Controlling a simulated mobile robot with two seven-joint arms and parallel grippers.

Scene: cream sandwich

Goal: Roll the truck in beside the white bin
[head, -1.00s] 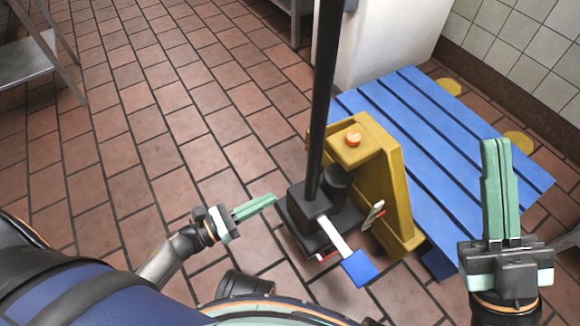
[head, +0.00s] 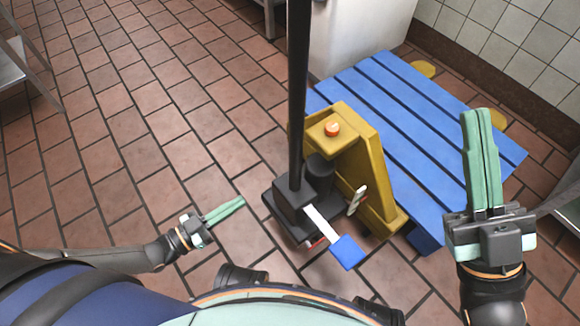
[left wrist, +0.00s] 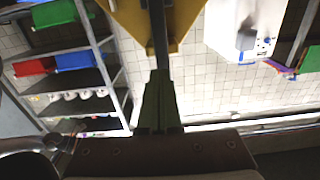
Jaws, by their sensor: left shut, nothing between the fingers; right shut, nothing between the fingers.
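The truck is a yellow pallet truck (head: 375,165) with an orange knob on top, a dark upright handle shaft (head: 297,90) and a blue foot pedal. Its forks are under a blue slatted pallet (head: 420,115). A white, box-like body (head: 360,40), possibly the white bin, stands just beyond the pallet's far left corner; its top is out of view. My left gripper (head: 242,201) is shut and empty, left of the truck's base and apart from it. My right gripper (head: 478,112) is shut and empty, and overlaps the pallet's right part in the picture.
A tiled wall (head: 490,45) runs along the right, behind the pallet. A metal rack leg (head: 268,15) stands at the top, and a metal table edge (head: 12,65) at the left. The brown tiled floor (head: 140,110) on the left is clear.

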